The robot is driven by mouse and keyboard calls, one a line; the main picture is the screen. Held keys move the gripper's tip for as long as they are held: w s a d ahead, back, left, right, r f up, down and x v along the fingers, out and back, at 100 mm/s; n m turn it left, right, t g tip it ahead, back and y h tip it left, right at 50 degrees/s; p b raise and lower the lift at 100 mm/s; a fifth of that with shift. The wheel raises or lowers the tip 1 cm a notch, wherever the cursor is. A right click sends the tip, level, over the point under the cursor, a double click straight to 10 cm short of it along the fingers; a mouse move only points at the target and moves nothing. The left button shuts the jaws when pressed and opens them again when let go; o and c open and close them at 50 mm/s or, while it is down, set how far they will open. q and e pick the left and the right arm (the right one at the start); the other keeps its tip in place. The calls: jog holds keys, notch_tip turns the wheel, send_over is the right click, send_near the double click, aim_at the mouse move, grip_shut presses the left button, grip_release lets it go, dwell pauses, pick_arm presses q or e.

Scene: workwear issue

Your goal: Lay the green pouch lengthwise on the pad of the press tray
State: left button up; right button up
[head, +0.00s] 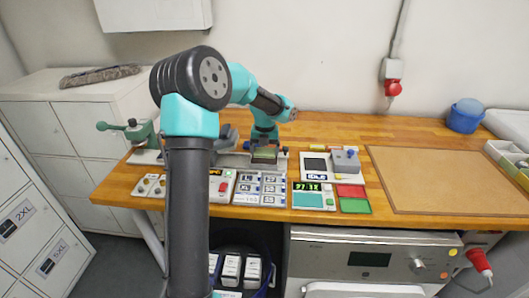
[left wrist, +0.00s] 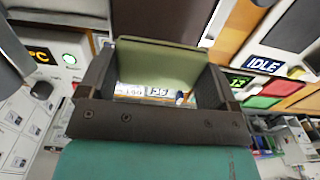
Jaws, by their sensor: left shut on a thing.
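The green pouch (head: 264,155) is between the fingers of my left gripper (head: 265,152), which is shut on it. In the left wrist view the pouch (left wrist: 155,65) is a flat olive-green piece spanning the space between the two dark fingers (left wrist: 155,88). The head view shows it over the back middle of the bench; its height above the bench is hard to tell. A white unit marked IDLE (head: 317,175) stands to its right, with a dark rectangular pad (head: 315,165) and a grey block beside it. This looks like the press tray, and its pad is bare. My right gripper is not in view.
In front of the gripper are a label panel (head: 261,188), a unit with a green display (head: 314,188), and red (head: 350,191) and green (head: 354,206) squares. A large brown mat (head: 450,180) lies clear at the right. A green-handled device (head: 140,130) stands left.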

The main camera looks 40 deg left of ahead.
aim_at(265, 151)
pick_arm(q)
jog(key=shift+w+a+f, duration=0.2)
jog(key=shift+w+a, duration=1.15)
jog(key=shift+f, duration=1.75)
jog(key=shift+f, duration=0.1)
jog(key=o, duration=0.7)
jog(key=shift+o, duration=0.2)
notch_tip(265, 151, up, 12)
